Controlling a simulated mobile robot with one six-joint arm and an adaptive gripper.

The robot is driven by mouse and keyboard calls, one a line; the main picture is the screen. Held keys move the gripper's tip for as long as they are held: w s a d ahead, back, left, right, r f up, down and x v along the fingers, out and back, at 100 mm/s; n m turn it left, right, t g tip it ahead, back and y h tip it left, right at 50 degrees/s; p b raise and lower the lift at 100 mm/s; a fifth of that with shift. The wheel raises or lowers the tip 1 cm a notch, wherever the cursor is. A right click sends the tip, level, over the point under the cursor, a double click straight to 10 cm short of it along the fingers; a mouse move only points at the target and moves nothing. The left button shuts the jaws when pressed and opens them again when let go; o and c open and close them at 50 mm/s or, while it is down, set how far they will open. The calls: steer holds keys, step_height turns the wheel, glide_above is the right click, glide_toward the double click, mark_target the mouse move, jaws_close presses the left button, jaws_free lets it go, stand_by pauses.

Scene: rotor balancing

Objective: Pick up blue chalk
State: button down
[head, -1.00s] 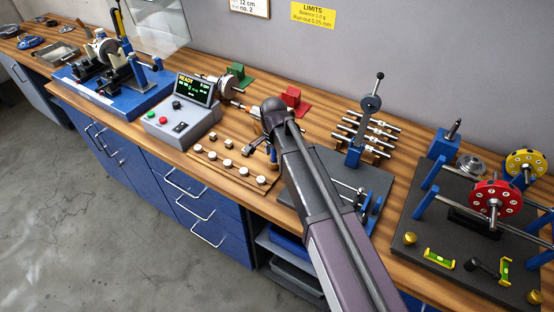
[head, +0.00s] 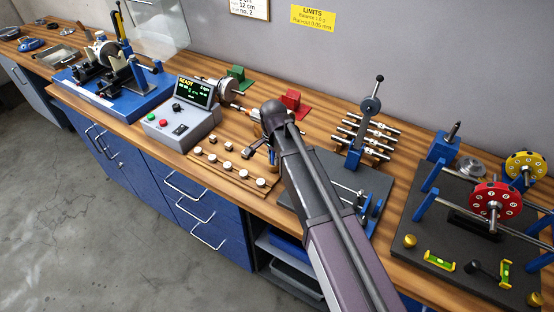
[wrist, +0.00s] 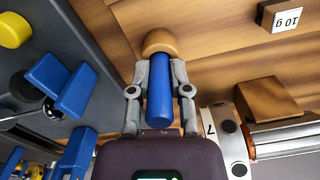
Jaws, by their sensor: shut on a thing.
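In the wrist view, the blue chalk (wrist: 161,95) is a blue cylinder between the two fingers of my gripper (wrist: 160,92). The fingers are shut on it from both sides. A rounded tan wooden piece (wrist: 160,42) sits at the far end of the blue cylinder. In the head view, my gripper (head: 273,158) is low by the bench top, right of the wooden weight rack, and mostly hidden by my arm. Only a small bit of blue shows there. I cannot tell whether the chalk touches the bench.
A wooden rack of several weights (head: 228,168) and a grey control box (head: 180,124) stand to the left. A dark plate with blue supports (head: 325,172) lies close on the right. A balancing stand with a red rotor (head: 495,198) is farther right. A 10 g label (wrist: 288,20) shows nearby.

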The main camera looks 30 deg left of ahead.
steer(key=shift+r, duration=0.15)
step_height(320, 180, up, 3)
steer(key=p, duration=0.3)
steer(key=shift+f, duration=0.2)
steer(key=s+d+r+p, duration=0.2)
steer(key=s, duration=1.3)
steer(key=shift+s+d, duration=0.35)
steer(key=shift+s, duration=0.05)
steer(key=shift+r, duration=0.1)
step_height(320, 180, up, 6)
steer(key=p, duration=0.6)
